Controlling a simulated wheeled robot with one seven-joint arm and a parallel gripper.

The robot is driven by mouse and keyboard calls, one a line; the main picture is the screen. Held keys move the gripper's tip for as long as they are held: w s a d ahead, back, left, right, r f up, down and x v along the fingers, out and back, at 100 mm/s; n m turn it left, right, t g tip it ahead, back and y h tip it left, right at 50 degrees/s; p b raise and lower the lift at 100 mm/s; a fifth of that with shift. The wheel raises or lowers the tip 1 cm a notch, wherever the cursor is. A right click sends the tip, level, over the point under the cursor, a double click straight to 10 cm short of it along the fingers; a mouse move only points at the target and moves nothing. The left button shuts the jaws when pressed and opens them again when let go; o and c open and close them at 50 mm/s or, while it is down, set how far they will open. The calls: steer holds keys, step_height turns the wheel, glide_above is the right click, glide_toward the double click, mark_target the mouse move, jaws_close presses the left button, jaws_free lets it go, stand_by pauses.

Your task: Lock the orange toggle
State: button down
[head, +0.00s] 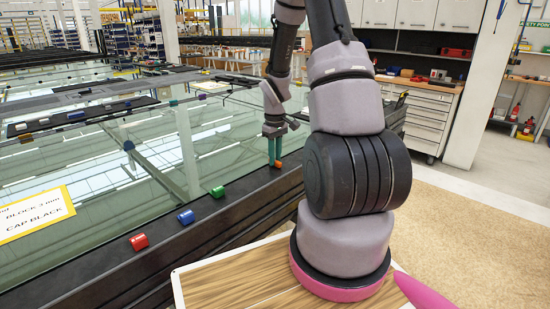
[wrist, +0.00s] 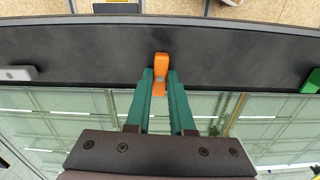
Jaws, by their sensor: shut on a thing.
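The orange toggle (wrist: 160,70) sits on the black frame bar in the wrist view, between the tips of my gripper (wrist: 160,88). The green fingers are shut on it from both sides. In the head view my gripper (head: 274,152) reaches down to the bar, and a small part of the orange toggle (head: 279,164) shows beside the fingertips. The toggle's near end overhangs the glass edge in the wrist view. Whether it is locked I cannot tell.
Along the same black bar (head: 205,222) stand a green toggle (head: 217,191), a blue toggle (head: 186,216) and a red toggle (head: 139,242). A grey-white toggle (wrist: 18,73) lies left in the wrist view. A yellow-edged sign (head: 36,213) lies on the glass.

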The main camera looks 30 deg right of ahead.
steer(key=shift+n, duration=0.6)
steer(key=c, duration=0.8)
jaws_free()
steer(key=shift+r, duration=5.4)
